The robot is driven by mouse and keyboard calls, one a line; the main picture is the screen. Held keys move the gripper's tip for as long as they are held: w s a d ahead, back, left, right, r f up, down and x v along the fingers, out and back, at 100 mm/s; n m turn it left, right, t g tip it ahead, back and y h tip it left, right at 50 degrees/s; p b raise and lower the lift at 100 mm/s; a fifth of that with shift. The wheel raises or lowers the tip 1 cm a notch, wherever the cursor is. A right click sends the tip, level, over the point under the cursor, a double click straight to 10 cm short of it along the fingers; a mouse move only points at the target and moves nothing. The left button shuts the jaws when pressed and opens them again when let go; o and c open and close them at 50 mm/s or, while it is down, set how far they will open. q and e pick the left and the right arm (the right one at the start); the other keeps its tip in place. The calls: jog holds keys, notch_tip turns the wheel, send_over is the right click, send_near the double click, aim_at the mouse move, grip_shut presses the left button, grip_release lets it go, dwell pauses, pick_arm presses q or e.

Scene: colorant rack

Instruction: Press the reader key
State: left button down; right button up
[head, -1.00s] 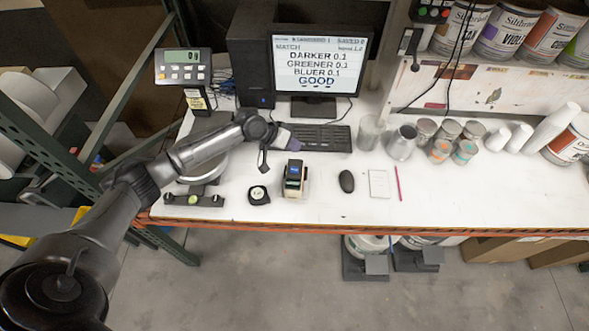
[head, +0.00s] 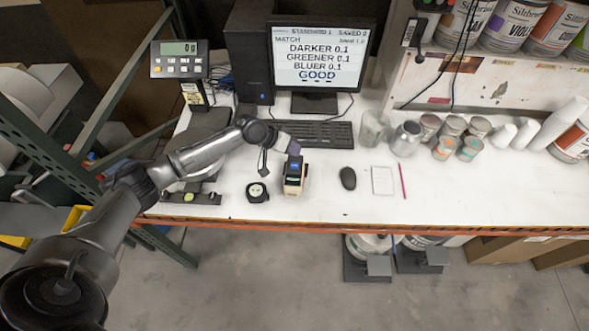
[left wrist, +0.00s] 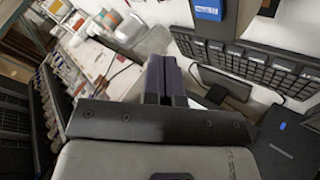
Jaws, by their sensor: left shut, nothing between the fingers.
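The reader (head: 296,180) is a small pale-sided device with a dark top and a lit blue screen, standing on the white bench. My left gripper (head: 293,149) is shut and empty, with its purple-grey fingertips just behind the reader's far end in the head view. I cannot tell whether they touch it, and I cannot make out the key. In the left wrist view the shut fingers (left wrist: 165,78) point away from the camera, and a bright blue screen, apparently the reader's (left wrist: 208,10), shows at the top edge. My right gripper is not in view.
A keyboard (head: 318,134) lies behind the reader, below a monitor (head: 320,55) reading "GOOD". A round black gauge (head: 257,192) sits left of the reader and a mouse (head: 348,178) to its right. Cups and cans (head: 405,139) stand farther right.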

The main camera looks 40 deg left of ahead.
aim_at(294, 164)
pick_arm(q)
notch_tip(294, 164, down, 3)
jog(key=shift+f+b, duration=0.2)
jog(key=shift+b, duration=0.7)
jog(key=shift+f, duration=0.35)
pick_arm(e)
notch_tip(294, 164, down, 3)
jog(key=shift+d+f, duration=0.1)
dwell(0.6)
pick_arm(q)
jog(key=shift+f+b, duration=0.25)
jog(key=shift+b, duration=0.05)
jog(key=shift+f, duration=0.15)
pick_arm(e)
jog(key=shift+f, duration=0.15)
